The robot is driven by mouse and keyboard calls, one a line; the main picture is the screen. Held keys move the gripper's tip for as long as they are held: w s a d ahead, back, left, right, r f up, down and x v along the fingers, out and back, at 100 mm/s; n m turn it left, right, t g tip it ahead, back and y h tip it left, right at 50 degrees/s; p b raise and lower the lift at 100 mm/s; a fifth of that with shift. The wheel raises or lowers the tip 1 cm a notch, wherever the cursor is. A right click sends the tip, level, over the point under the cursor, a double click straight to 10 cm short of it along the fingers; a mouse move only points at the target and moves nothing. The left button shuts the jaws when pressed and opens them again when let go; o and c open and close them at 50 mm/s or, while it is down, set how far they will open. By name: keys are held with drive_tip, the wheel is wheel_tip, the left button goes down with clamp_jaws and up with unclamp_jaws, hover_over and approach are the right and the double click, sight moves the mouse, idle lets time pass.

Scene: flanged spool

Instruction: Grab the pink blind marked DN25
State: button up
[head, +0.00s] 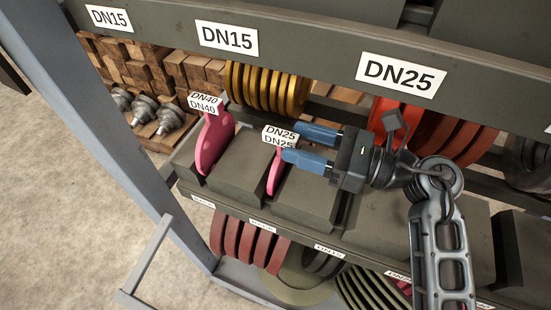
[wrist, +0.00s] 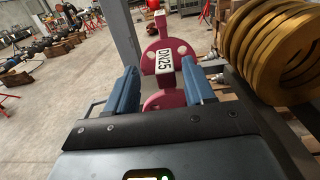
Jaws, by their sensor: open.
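The pink blind marked DN25 (head: 273,178) stands upright in a slot between dark blocks on the shelf, with its white tag (head: 280,136) at the top. A larger pink blind marked DN40 (head: 213,147) stands to its left. My gripper (head: 290,143) comes from the right, open, its blue fingertips close to the DN25 tag. In the wrist view the DN25 tag (wrist: 166,60) appears between the two fingers, with pink surface above and below it. I cannot tell whether either finger touches the blind. The blind's lower part is hidden in the slot.
Gold rings (head: 268,88) and red discs (head: 437,133) stand behind, beneath a dark shelf beam (head: 300,55) labelled DN15 and DN25. Dark blocks (head: 243,163) flank the slots. Brown discs (head: 250,243) sit on the lower level. A grey post (head: 125,130) stands at left.

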sight(271, 130)
drive_tip(key=p+x, duration=0.1)
drive_tip(key=x, duration=0.5)
drive_tip(key=shift+w+a+p, duration=0.15)
drive_tip(key=shift+w+p, duration=0.15)
drive_tip(key=shift+p, duration=0.1)
drive_tip(key=shift+c, duration=0.2)
clamp_jaws()
idle(0.9)
